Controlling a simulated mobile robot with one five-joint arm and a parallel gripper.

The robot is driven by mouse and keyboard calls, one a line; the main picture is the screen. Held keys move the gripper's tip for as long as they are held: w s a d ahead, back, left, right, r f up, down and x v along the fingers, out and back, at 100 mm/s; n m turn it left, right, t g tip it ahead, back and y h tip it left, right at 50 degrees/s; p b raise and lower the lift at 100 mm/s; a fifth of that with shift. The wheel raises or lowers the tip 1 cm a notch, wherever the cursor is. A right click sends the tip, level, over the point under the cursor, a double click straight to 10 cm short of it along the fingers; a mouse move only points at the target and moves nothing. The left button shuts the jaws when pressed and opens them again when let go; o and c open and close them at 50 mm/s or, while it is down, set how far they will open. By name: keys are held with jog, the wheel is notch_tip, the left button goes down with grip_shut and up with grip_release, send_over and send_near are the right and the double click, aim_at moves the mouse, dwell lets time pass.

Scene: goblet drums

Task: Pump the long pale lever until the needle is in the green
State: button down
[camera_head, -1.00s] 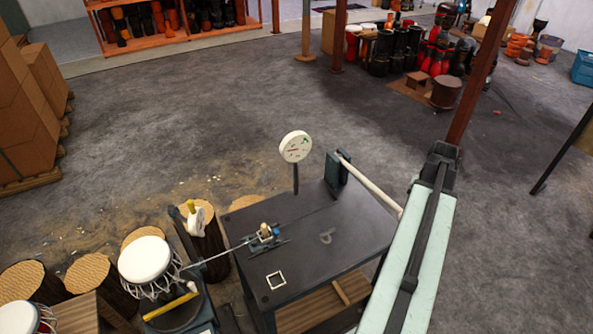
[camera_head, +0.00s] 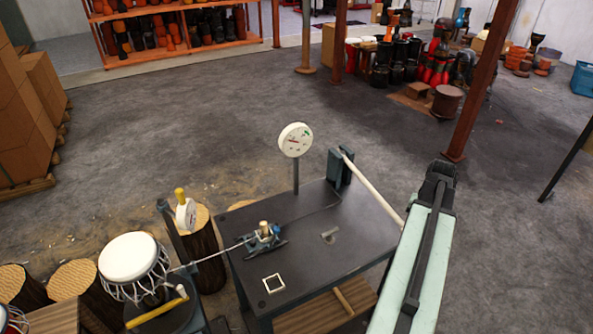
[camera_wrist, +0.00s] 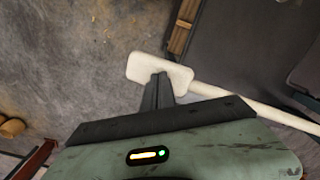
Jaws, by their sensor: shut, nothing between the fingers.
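The long pale lever (camera_head: 375,188) rises from a dark bracket (camera_head: 340,168) on the black bench (camera_head: 310,285) and slopes down to the right; my arm hides its end in the head view. In the wrist view, the lever (camera_wrist: 262,111) ends in a wide pale paddle (camera_wrist: 140,67). My gripper (camera_wrist: 158,80) is shut and empty, its tips overlapping the paddle in the picture; I cannot tell whether they touch. The round white gauge (camera_head: 295,139) stands on a post behind the bench. It has a green mark at upper right; its needle is too small to read surely.
A small clamp (camera_head: 263,237) with a rod sits on the bench. A white-topped drum (camera_head: 128,257) and log stools (camera_head: 205,250) stand at left. A red-brown post (camera_head: 485,80) rises behind my arm. Open floor (camera_head: 190,120) lies beyond the bench.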

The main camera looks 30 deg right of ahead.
notch_tip(320, 180, down, 4)
jog(key=b, duration=0.3)
jog(key=shift+w, duration=0.1)
notch_tip(320, 180, up, 18)
jog(key=s+p, duration=0.1)
jog(key=p, duration=1.7)
jog(key=shift+s+r, duration=0.1)
jog(key=f+b, duration=1.2)
jog(key=w+f+b, duration=0.1)
jog(key=f+b, duration=0.5)
jog(key=shift+f, duration=0.3)
notch_tip(320, 180, up, 19)
jog(key=s+p, duration=0.1)
jog(key=p, duration=1.7)
jog(key=shift+s+f, duration=0.15)
